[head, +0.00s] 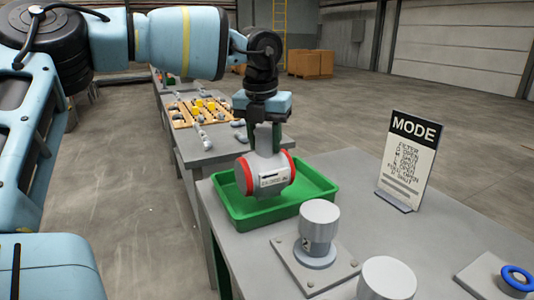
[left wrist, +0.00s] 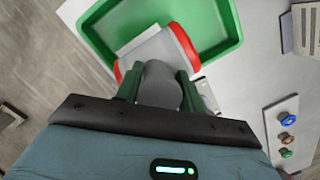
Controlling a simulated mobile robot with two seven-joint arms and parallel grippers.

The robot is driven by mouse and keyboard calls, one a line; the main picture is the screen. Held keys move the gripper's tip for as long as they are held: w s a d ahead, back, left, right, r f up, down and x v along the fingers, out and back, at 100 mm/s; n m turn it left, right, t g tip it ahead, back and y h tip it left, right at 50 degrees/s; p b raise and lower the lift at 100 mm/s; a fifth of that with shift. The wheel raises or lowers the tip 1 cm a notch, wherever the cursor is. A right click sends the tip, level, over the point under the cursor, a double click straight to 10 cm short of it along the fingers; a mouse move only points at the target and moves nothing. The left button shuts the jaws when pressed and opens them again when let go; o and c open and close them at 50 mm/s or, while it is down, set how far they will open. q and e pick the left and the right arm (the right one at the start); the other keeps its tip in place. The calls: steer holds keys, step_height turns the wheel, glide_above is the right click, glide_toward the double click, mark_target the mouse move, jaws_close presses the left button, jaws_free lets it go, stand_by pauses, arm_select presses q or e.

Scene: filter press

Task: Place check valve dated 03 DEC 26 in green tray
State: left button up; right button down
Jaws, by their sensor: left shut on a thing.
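A grey check valve with red end rings (head: 264,174) hangs from my left gripper (head: 264,132) over the green tray (head: 318,178). A small label with dark print shows on the valve's side, too small to read. In the left wrist view, the two green fingers of my left gripper (left wrist: 160,88) are shut on the valve's grey neck, and the valve (left wrist: 158,50) overlaps the tray's near side. The green tray (left wrist: 228,25) shows an empty floor where it is visible. In the head view the valve hides part of the tray. My right gripper is in neither view.
A grey cylinder on a bolted plate (head: 318,228) stands in front of the tray, with another cylinder (head: 386,279) nearer. A MODE sign (head: 406,155) stands to the right. A blue ring (head: 516,278) is at the right front. A farther table holds small parts (head: 203,112).

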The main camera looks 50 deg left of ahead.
mark_target(267, 154)
arm_select(q)
steer(key=shift+r, duration=0.1)
steer(key=shift+w, duration=0.2)
steer(key=shift+w+f, duration=0.15)
steer(key=shift+f, duration=1.7)
steer(key=shift+d+f, duration=0.1)
steer(key=o, duration=1.1)
